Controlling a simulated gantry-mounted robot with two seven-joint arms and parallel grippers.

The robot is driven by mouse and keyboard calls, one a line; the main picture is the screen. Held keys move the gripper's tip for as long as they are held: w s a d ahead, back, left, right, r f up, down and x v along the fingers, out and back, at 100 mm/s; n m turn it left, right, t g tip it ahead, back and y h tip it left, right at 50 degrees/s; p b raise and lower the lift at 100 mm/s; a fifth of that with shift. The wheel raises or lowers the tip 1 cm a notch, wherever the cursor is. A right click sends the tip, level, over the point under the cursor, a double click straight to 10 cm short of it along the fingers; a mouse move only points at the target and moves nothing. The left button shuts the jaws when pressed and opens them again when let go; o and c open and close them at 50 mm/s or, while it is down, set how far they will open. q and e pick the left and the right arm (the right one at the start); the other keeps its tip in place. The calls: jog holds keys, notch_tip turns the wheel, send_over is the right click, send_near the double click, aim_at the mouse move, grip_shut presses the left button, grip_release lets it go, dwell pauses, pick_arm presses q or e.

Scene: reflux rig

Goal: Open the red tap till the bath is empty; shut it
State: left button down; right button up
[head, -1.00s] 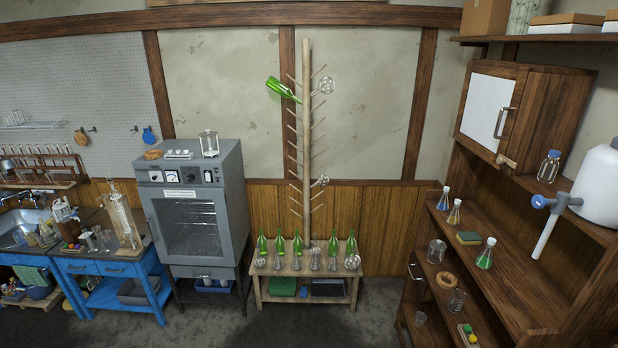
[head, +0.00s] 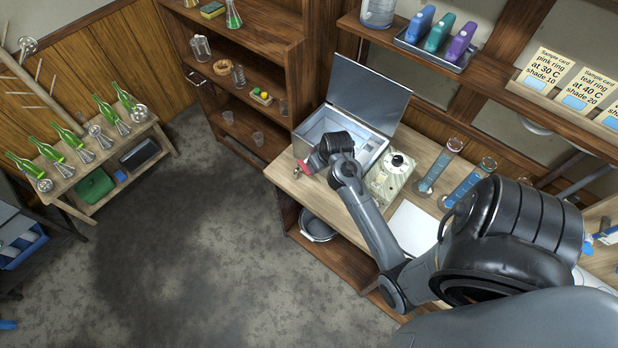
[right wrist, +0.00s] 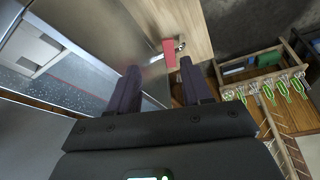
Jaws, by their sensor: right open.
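The bath (head: 372,150) is a metal box with its lid raised, standing on the bench. The red tap (head: 303,166) is at its lower left end and also shows in the right wrist view (right wrist: 169,54). My right gripper (right wrist: 160,68) is open, with the red handle just beyond and between its dark fingertips, apparently untouched. In the head view its arm reaches over the bath, hiding part of it and the fingers. The bath's inside (right wrist: 45,75) looks pale and bluish; I cannot tell the water level. My left gripper is out of view.
A metal bucket (head: 318,226) stands under the bench near the tap end. A pale control box (head: 392,178) and blue-filled cylinders (head: 440,165) stand right of the bath. The raised lid (head: 368,95) rises behind it. The floor (head: 200,240) in front is clear.

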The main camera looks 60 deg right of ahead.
aim_at(307, 170)
jog(key=x, duration=0.3)
jog(key=w+x, duration=0.1)
jog(key=x, duration=0.3)
jog(key=w+x, duration=0.1)
jog(key=x, duration=0.2)
jog(key=shift+w, duration=0.2)
grip_shut()
